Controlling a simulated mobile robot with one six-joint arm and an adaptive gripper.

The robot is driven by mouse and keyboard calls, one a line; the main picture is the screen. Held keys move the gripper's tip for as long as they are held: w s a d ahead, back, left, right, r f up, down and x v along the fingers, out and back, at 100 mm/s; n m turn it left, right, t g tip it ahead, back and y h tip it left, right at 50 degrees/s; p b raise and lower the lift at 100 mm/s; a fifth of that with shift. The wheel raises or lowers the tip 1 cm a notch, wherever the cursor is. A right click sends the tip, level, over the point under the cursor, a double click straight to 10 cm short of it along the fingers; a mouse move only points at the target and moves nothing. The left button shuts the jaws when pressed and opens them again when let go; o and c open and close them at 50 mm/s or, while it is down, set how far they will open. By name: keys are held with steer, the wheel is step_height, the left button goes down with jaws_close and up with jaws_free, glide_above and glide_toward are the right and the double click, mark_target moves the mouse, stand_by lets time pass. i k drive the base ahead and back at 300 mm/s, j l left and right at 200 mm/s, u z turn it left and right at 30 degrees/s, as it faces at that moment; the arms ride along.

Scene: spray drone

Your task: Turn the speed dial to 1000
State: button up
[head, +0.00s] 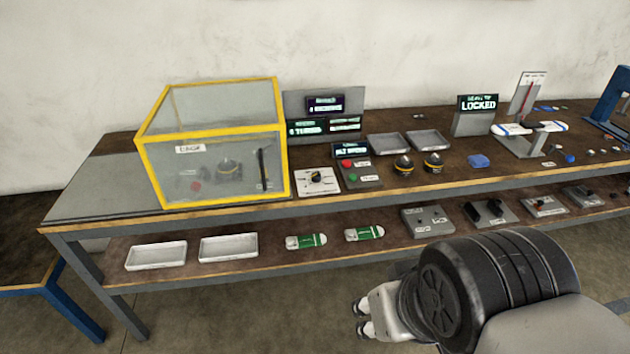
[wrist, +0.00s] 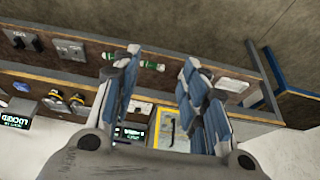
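The likely speed dial (head: 316,178) is a black knob on a white plate with marks around it, on the tabletop just right of the yellow-framed box. The marks are too small to read. A white plate (wrist: 141,107) between the fingers in the wrist view may be the same one. My gripper (head: 362,318) is in front of the bench, low and right of the dial, well apart from it. In the wrist view my gripper (wrist: 158,75) has its two blue-padded fingers spread with nothing between them.
The yellow-framed clear box (head: 210,145) stands left of the dial. A plate with red and green buttons (head: 350,164) is close on its right. Lit displays (head: 325,104) stand behind. The lower shelf (head: 285,262) holds white trays and green-white items. Floor in front is clear.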

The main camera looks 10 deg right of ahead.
mark_target(316, 176)
steer(key=i+l, duration=0.1)
steer(key=i, duration=1.1)
